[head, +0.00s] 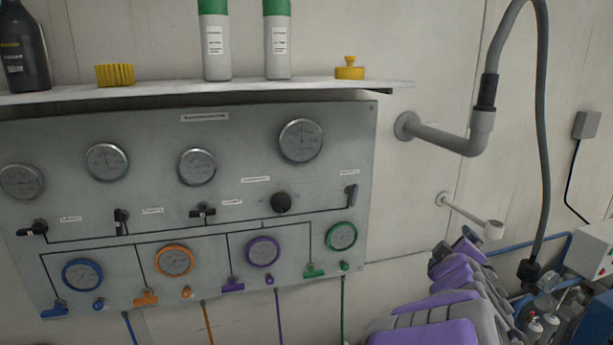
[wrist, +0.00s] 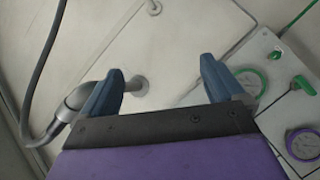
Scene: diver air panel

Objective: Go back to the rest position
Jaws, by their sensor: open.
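My gripper (wrist: 162,67) is open and empty in the wrist view, with its two blue fingers wide apart. Nothing is between the fingers except the pale wall behind them. In the head view my purple and grey arm is at the lower right, low in front of the wall and right of the gauge panel (head: 240,150). I cannot clearly make out the fingers there. The panel's edge also shows at the right of the wrist view (wrist: 265,45), with a green-ringed gauge and a purple-ringed gauge.
A shelf (head: 200,91) above the panel holds a dark bottle (head: 25,50), two green-topped cylinders and yellow caps. A grey elbow pipe (head: 445,138) with a hanging hose (head: 543,130) and a smaller pipe (head: 465,212) jut from the wall. Blue equipment (head: 590,300) stands at the lower right.

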